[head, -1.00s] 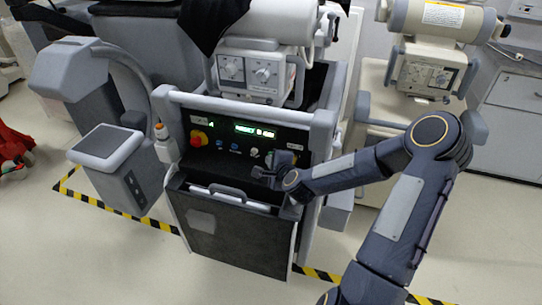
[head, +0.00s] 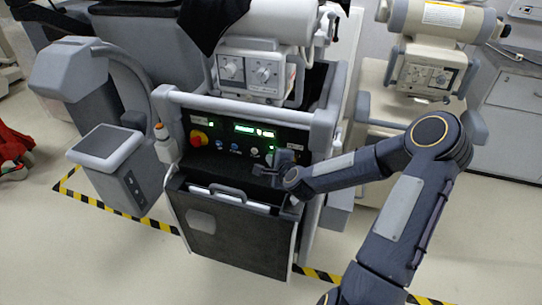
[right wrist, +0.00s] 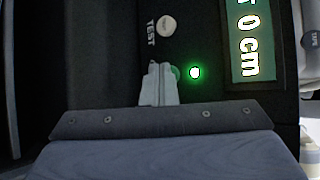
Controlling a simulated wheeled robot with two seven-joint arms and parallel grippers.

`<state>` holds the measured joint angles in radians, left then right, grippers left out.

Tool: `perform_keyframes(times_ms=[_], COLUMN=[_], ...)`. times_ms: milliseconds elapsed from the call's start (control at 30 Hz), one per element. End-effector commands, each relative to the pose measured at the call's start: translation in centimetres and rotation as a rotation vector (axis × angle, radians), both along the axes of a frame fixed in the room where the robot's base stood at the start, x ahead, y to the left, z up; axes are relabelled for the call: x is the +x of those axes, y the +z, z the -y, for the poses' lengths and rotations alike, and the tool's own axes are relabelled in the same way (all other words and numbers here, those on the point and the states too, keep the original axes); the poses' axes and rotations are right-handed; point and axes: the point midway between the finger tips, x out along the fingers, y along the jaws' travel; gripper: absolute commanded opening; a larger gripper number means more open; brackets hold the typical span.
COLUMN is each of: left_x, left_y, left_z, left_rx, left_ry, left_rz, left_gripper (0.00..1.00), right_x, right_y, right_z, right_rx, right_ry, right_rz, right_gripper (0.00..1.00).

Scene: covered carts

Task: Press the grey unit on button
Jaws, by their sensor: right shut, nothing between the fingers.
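The grey unit (head: 175,98) is a cart with a black control panel (head: 228,150) on its front. The panel has a red knob on yellow, small blue and pale buttons and a lit green display (head: 244,129). My right gripper (head: 268,170) is shut and empty in front of the panel's right part. In the right wrist view its closed fingertips (right wrist: 160,78) are at the panel, beside a glowing green light (right wrist: 195,72). A dim green round part shows just behind the fingertips, mostly hidden; I cannot tell whether they touch it. My left gripper is out of view.
A pale button marked TEST (right wrist: 166,26) is close to the fingertips. A grey handle (head: 228,195) and drawer front lie below the panel. A C-shaped device (head: 105,147) stands left and a beige cart (head: 395,115) right. Striped tape (head: 322,276) marks the floor.

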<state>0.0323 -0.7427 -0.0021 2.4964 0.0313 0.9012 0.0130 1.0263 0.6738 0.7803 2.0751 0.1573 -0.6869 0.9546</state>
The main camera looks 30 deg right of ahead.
Motion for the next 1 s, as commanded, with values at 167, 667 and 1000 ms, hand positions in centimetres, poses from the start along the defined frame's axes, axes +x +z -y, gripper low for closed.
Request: perform_keyframes(times_ms=[167,667,1000], left_x=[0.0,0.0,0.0], left_y=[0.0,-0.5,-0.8], left_z=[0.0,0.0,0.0], left_rx=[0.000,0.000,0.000], left_ry=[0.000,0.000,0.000], left_rz=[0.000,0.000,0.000], left_gripper=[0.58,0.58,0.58], right_x=[0.0,-1.2,-1.9], right_y=[0.0,0.0,-0.1], right_z=[0.0,-1.2,-2.3], right_rx=[-0.001,0.000,0.000], right_ry=[-0.002,-0.002,0.002], right_rz=[0.001,0.000,0.000], right_gripper=[0.00,0.00,0.00])
